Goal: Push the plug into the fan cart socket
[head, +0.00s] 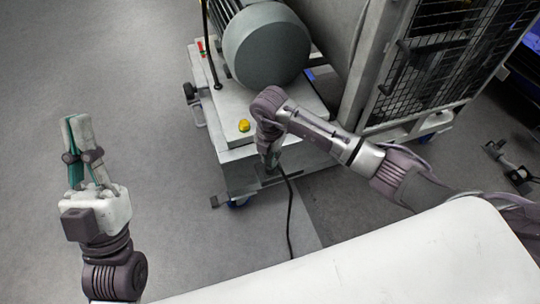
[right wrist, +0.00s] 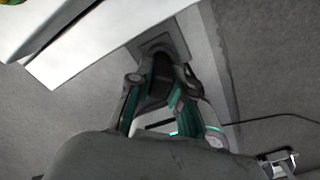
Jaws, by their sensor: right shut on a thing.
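My right gripper (head: 272,163) points down at the front side of the fan cart (head: 238,172) and is shut on the black plug. In the right wrist view the dark plug (right wrist: 160,82) sits between the green-padded fingers. Its front end is at the dark square socket plate (right wrist: 158,44) on the cart's side. I cannot tell how deep it sits, as the fingers hide part of it. A black cable (head: 291,215) hangs from there to the floor. My left gripper (head: 77,117) is raised over bare floor at the left, apart from everything; its finger gap is unclear.
The cart carries a large grey motor-like drum (head: 266,45) and a yellow button (head: 244,125). A mesh-sided cage (head: 430,65) stands to its right. A white surface (head: 370,260) fills the front of the head view. The floor (head: 130,60) at the left is clear.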

